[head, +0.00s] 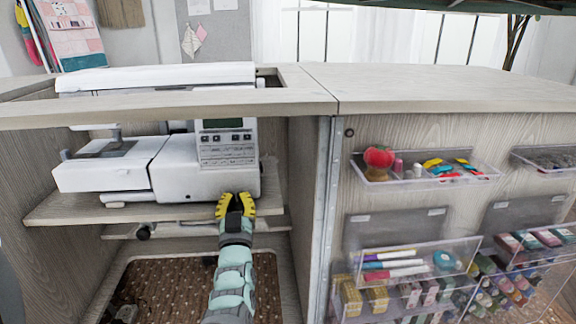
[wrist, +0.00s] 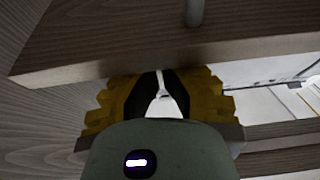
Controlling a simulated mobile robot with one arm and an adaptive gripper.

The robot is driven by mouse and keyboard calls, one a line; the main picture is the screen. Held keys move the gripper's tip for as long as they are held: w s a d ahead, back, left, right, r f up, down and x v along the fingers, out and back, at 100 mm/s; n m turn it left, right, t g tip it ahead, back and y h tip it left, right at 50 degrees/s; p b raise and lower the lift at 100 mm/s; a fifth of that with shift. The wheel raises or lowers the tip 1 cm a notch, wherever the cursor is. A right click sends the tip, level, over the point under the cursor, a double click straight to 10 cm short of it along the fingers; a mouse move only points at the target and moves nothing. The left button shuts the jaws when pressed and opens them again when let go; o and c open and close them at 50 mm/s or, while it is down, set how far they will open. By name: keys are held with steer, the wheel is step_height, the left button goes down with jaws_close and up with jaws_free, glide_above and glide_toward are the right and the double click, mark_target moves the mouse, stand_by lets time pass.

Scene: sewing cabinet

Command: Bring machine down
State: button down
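The white sewing machine (head: 205,170) sits upright on a wooden lift platform (head: 165,208) inside the open cabinet. Its top (head: 160,77) reaches up through the cutout in the cabinet top. My gripper (head: 236,203), with yellow-sided fingers, is at the platform's front edge, below the machine's right end. In the wrist view the fingers (wrist: 160,80) are close under a wooden board (wrist: 130,50), with a narrow bright gap between them. I cannot tell whether they touch or hold anything.
The cabinet top (head: 440,85) spans above. A hinged door at right carries clear trays (head: 420,180) of sewing supplies. A bar (head: 185,230) runs under the platform. A brown woven surface (head: 170,285) lies below, with open space above it.

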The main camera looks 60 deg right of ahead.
step_height(320, 180, down, 10)
steer(key=b, duration=0.4)
steer(key=shift+b, duration=0.4)
steer(key=shift+f, duration=0.1)
steer(key=shift+a, duration=0.1)
